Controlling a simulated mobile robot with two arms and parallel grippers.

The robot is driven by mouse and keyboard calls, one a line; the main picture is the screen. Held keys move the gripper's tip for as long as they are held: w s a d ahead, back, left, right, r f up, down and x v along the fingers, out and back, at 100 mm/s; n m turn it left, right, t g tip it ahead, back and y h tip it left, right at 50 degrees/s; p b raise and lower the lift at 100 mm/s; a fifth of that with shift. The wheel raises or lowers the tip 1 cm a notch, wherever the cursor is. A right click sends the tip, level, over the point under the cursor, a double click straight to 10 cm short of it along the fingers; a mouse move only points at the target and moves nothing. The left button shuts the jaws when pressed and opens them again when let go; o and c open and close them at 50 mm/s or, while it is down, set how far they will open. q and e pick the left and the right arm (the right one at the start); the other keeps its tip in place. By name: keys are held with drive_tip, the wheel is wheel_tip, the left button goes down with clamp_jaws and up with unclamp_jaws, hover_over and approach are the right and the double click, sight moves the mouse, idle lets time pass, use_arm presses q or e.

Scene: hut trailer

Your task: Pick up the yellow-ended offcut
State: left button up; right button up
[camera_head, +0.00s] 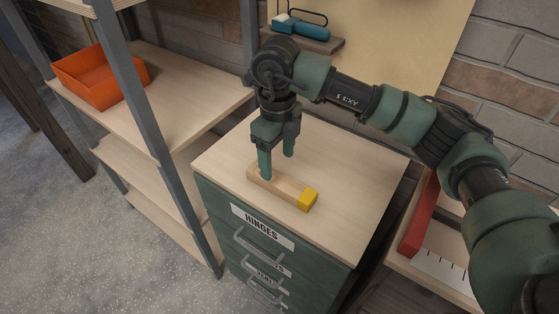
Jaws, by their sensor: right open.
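The yellow-ended offcut (285,190) is a short light wooden bar with a yellow block at its right end. It lies flat on the wooden top of the green drawer cabinet (376,187), near its front edge. My right gripper (276,166) points down over the wooden part of the offcut, left of the yellow end. Its two green fingers are apart with a gap between them. One finger overlaps the bar in the picture; I cannot tell whether it touches. My left gripper is not in view.
An orange bin (100,78) sits on the shelf unit at left, whose grey post (149,95) stands beside the cabinet. A small wall shelf with a teal item (311,31) is behind. A red object (420,215) lies at right. The cabinet top is otherwise clear.

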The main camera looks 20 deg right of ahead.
sight(280, 181)
drive_tip(key=shift+w+f, duration=0.15)
drive_tip(key=shift+f, duration=0.1)
drive_tip(key=shift+s+f, duration=0.2)
drive_tip(key=shift+f, duration=0.1)
drive_tip(key=shift+s+f+p, duration=0.5)
drive_tip(key=shift+s+f, duration=0.05)
drive_tip(key=shift+f, duration=0.2)
drive_tip(key=f, duration=0.2)
drive_tip(key=f+p, duration=0.1)
drive_tip(key=f, duration=0.1)
drive_tip(key=shift+d, duration=0.25)
drive_tip(key=shift+w+f, duration=0.1)
drive_tip(key=shift+f, duration=0.15)
clamp_jaws()
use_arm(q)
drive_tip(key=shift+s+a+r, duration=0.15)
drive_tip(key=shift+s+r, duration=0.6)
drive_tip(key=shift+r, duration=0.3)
